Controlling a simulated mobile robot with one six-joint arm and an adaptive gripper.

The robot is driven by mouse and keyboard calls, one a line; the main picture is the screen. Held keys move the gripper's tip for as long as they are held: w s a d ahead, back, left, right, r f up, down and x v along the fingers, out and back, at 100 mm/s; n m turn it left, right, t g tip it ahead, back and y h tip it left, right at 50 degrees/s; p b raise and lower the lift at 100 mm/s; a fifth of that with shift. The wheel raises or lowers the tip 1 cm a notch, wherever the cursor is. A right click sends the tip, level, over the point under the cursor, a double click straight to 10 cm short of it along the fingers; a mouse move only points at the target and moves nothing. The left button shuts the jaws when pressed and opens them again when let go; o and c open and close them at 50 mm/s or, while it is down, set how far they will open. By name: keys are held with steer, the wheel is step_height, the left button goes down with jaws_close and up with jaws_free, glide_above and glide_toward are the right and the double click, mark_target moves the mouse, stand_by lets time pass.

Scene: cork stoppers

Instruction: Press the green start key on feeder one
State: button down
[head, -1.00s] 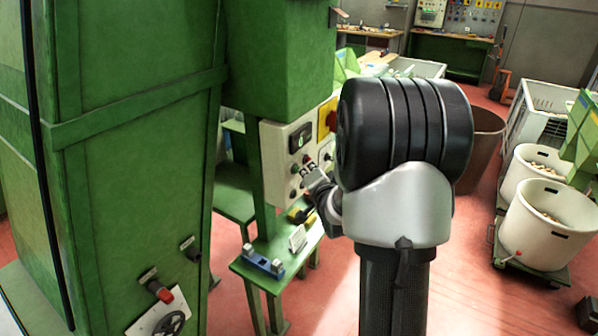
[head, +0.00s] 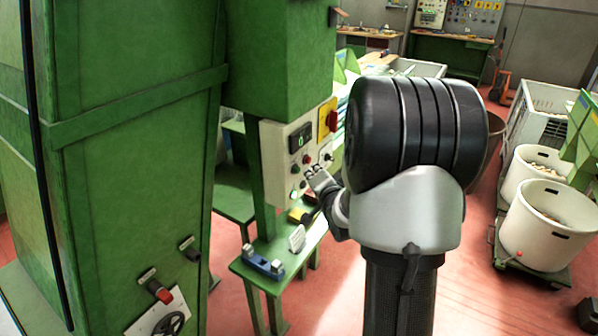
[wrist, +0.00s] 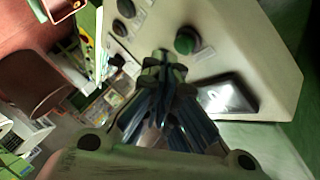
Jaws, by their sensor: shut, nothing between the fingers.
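The green key (wrist: 185,41) is a round button in a dark collar on the cream control panel (head: 279,157). In the wrist view it lies just above and right of my gripper's fingertips (wrist: 164,64). The fingers are shut and empty, and they appear apart from the key. In the head view my gripper (head: 312,171) is in front of the panel's lower part, below the dark display (head: 300,137). The display also shows in the wrist view (wrist: 229,96). I cannot read a feeder number.
A red knob on a yellow plate (head: 328,119) sits at the panel's upper right. A red button (head: 307,159) and dark knobs (wrist: 120,28) are close to my fingers. A green bench (head: 262,285) with a blue tool (head: 263,264) stands below.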

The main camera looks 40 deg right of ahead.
steer(key=s, duration=0.1)
steer(key=s+d, duration=0.1)
steer(key=s, duration=0.1)
steer(key=s+d, duration=0.1)
steer(key=shift+s, duration=0.3)
steer(key=shift+a+r, duration=0.1)
stand_by(0.9)
steer(key=s+a+r+n+g+y, duration=0.1)
steer(key=s+a+r+n+g, duration=0.2)
steer(key=a, duration=0.6)
steer(key=s+a+r+n+g+y, duration=0.1)
steer(key=s+a+r+n, duration=0.1)
steer(key=a+r+n, duration=0.45)
steer(key=s+a+f+n+g+y, duration=0.2)
steer(key=s+a+f+n, duration=0.1)
steer(key=s+a, duration=0.5)
steer(key=s+a+f+n+g+y+b, duration=0.1)
steer(key=s+a+f+n+g, duration=0.2)
steer(key=s+a, duration=0.5)
steer(key=s, duration=0.4)
steer(key=shift+s+a+f+g+y, duration=0.25)
steer(key=shift+a+f+g+y, duration=0.05)
steer(key=shift+a+f+y, duration=0.1)
